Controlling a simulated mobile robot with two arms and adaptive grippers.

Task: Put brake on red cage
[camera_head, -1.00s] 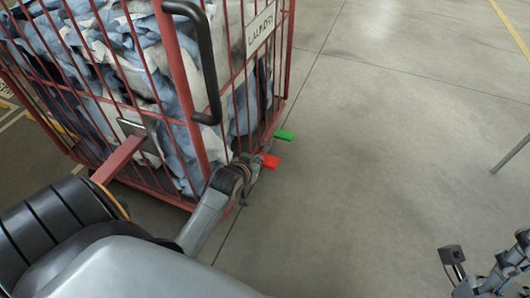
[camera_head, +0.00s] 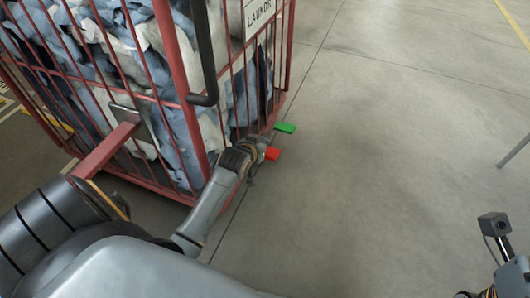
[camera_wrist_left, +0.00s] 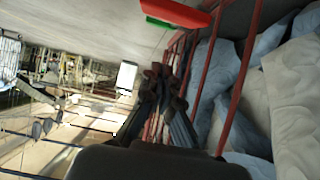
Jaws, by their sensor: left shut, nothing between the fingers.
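The red cage (camera_head: 193,100) is a barred laundry cart at the upper left, filled with blue and white cloth. At its lower corner a red pedal (camera_head: 272,153) and a green pedal (camera_head: 286,127) stick out near the floor. My left gripper (camera_head: 262,146) is right beside the red pedal, low along the cage side; contact cannot be told. In the left wrist view my left gripper (camera_wrist_left: 160,72) is shut and empty, with the red pedal (camera_wrist_left: 180,10) and green pedal (camera_wrist_left: 160,22) above its tips. Part of my right arm shows at the lower right edge; its fingers are not clear.
A black handle (camera_head: 204,60) and a laundry sign (camera_head: 258,16) are on the cage. A thin metal leg (camera_head: 514,150) stands at the right edge.

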